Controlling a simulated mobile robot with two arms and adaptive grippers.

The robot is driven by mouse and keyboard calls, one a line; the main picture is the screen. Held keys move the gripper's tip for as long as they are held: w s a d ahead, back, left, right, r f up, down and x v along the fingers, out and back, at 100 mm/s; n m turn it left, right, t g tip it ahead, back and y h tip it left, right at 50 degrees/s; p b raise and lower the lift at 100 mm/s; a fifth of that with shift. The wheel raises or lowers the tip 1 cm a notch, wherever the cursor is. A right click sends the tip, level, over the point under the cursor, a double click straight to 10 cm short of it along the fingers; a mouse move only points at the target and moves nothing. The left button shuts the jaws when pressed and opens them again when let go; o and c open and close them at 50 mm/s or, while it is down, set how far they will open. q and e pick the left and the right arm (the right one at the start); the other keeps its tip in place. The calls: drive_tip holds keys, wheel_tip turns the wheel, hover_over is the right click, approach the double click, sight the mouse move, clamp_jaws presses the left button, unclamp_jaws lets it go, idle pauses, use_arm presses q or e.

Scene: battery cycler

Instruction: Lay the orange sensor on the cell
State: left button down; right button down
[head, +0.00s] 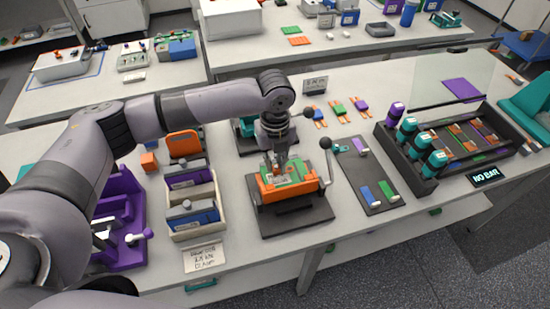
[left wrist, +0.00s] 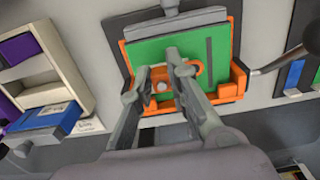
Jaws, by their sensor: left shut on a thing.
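My left gripper (head: 281,163) points down over the orange fixture (head: 266,196), which holds a flat green cell (head: 299,170). In the left wrist view the gripper (left wrist: 160,66) is over the lower part of the green cell (left wrist: 148,52), inside the orange fixture (left wrist: 127,57). Its fingers are shut on a small orange piece, taken as the orange sensor (left wrist: 194,67), that shows beside the right finger. The fingers hide most of it, and I cannot tell whether it touches the cell. My right gripper is not in view.
A black-knobbed lever (head: 326,148) stands at the fixture's right. A dark tray (head: 366,178) with coloured blocks lies further right. A bin with purple and blue packs (head: 190,190) stands left. Blue, green and purple pieces with orange prongs (head: 338,110) lie behind.

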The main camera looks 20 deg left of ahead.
use_arm(q)
drive_tip(key=shift+f+p, duration=0.3)
drive_tip(key=shift+f, duration=0.15)
idle(0.5)
drive_tip(key=c, duration=1.5)
unclamp_jaws()
drive_tip(key=shift+o, duration=0.2)
drive_tip(key=shift+r, duration=0.2)
wheel_tip(320, 180, up, 12)
drive_tip(key=shift+f, duration=0.15)
